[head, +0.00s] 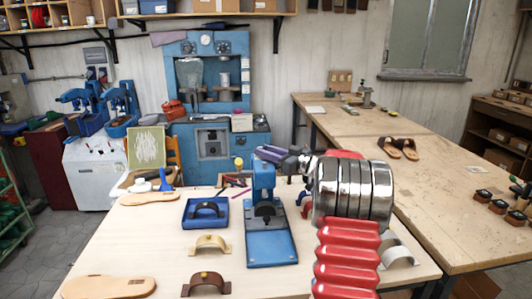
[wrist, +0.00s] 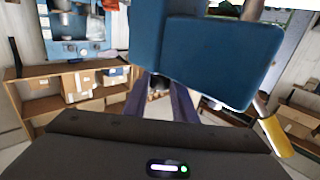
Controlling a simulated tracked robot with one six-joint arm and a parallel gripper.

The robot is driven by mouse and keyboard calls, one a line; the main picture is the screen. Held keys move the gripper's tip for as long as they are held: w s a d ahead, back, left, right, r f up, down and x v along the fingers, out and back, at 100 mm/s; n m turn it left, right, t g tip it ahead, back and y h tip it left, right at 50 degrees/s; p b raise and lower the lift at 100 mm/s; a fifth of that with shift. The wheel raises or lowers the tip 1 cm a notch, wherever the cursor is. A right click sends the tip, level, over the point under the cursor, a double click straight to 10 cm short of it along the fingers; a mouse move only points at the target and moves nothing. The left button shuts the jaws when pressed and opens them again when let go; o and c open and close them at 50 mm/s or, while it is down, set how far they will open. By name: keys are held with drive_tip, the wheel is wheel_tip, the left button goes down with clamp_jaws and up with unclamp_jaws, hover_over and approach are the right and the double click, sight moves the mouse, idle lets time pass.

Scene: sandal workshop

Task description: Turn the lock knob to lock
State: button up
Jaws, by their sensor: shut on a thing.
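A blue bench press (head: 272,247) stands upright on the wooden table, with a column and a dark part above its base. My gripper (head: 270,153) reaches in from the right to the top of the press. Its purple-grey fingers are closed on a small part there, the lock knob, which the fingers largely hide. In the wrist view the press's blue head (wrist: 215,55) fills the upper middle and covers the fingertips. The lock knob's angle cannot be read. A yellow-ended lever shows in the head view (head: 239,163) and in the wrist view (wrist: 275,135).
A blue tray (head: 189,221) with a dark strap stands left of the press. Tan and brown straps (head: 210,243) and a sole (head: 108,287) lie in front and left. A pale strap (head: 398,254) lies right, partly behind my arm. Sandals (head: 398,147) lie on the right table.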

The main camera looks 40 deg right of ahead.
drive_tip(key=shift+a+r+m+h, duration=0.15)
drive_tip(key=shift+m+h, duration=0.35)
drive_tip(key=shift+h, duration=0.3)
drive_tip(key=shift+a+f+m+h, duration=0.1)
drive_tip(key=shift+m+h, duration=0.4)
drive_tip(key=shift+h, duration=0.3)
drive_tip(key=shift+m+h, duration=0.4)
drive_tip(key=shift+h, duration=0.2)
drive_tip(key=o, duration=0.9)
drive_tip(key=shift+o, duration=0.7)
